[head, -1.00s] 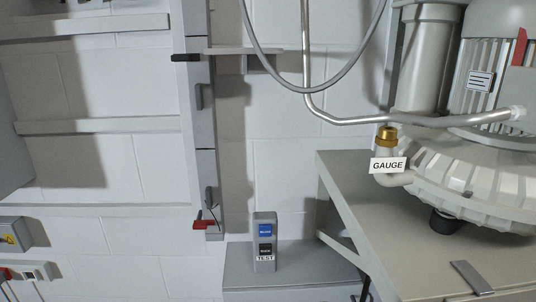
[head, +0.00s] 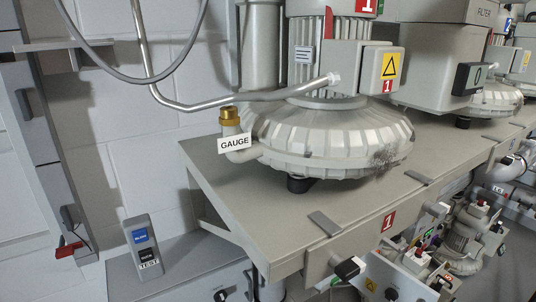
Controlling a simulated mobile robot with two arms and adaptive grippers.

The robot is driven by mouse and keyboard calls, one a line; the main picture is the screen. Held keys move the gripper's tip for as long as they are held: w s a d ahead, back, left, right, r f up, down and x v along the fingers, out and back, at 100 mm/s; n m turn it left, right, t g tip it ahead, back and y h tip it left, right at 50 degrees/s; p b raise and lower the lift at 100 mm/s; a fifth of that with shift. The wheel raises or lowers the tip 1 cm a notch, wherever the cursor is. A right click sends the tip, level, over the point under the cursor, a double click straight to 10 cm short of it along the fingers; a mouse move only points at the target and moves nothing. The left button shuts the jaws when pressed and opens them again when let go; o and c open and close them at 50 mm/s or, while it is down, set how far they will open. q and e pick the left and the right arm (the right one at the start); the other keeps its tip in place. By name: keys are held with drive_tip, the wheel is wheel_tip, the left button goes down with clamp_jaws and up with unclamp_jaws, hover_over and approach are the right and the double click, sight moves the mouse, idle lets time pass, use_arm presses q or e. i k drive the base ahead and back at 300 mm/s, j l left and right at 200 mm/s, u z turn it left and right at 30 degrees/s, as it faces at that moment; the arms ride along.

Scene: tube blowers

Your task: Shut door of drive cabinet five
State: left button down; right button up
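I cannot make out a cabinet marked five or its door in the head view. A grey low cabinet (head: 190,277) with a dark knob on its front stands at the lower left, and its number does not show. Small light grey boxes (head: 385,280) with knobs and warning labels sit below the bench front at the lower right. Their numbers are too small to read surely. Neither of my grippers is in view.
A blower (head: 325,135) marked 1 stands on a beige bench (head: 260,203), with a GAUGE label (head: 234,142) at its left. A TEST switch box (head: 142,246) stands on the low cabinet. More machinery (head: 465,235) crowds the right. A grey frame post (head: 47,150) is at left.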

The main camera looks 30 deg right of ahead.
sight(380, 273)
drive_tip(key=z, duration=1.8)
drive_tip(key=i+j, duration=0.1)
drive_tip(key=i, duration=0.25)
